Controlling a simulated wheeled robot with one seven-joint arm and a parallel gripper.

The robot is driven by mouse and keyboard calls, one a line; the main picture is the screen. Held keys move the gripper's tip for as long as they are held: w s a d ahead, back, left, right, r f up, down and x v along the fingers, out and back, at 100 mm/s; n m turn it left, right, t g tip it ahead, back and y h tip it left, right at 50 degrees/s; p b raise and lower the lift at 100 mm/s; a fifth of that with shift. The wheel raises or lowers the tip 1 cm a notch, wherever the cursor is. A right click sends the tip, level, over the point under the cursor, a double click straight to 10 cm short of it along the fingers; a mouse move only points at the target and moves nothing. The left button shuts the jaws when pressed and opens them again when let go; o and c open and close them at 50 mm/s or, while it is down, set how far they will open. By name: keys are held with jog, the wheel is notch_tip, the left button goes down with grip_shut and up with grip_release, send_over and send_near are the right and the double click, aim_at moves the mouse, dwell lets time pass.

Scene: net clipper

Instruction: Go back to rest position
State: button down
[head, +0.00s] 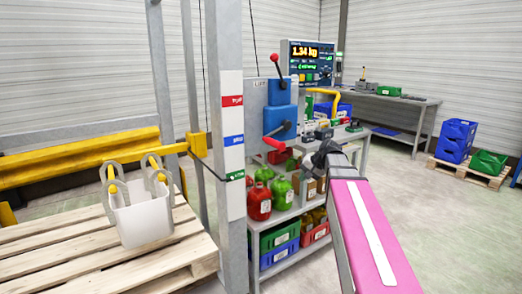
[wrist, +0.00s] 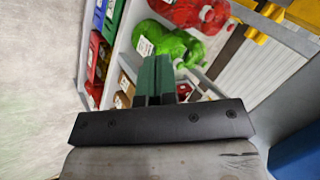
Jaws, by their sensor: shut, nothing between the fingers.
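My gripper (head: 320,157) is at the end of my pink arm, right of the middle in the head view, in front of the shelf unit. In the wrist view its two dark green fingers (wrist: 157,75) are pressed together with nothing between them. My arm is stretched forward from the lower right. The wrist view is tilted, with the shelf and its jugs beyond the fingertips.
The shelf (head: 285,213) holds red jugs (head: 259,201), green jugs (head: 282,193) and coloured bins. A grey post (head: 229,120) with a lever panel stands to its left.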

jog(key=s+f+n+g+h, duration=0.1)
jog(key=s+f+g+h, duration=0.1)
jog(key=s+f, duration=0.7)
jog(key=s+d+f+n+g+h, duration=0.1)
jog(key=s+f+h, duration=0.3)
jog(key=s+f, duration=0.6)
notch_tip(320, 180, down, 7)
jog(key=shift+r+n+g, duration=0.1)
jog(key=shift+n+g, duration=0.3)
jog(key=shift+n, duration=0.2)
jog(key=shift+d, duration=0.1)
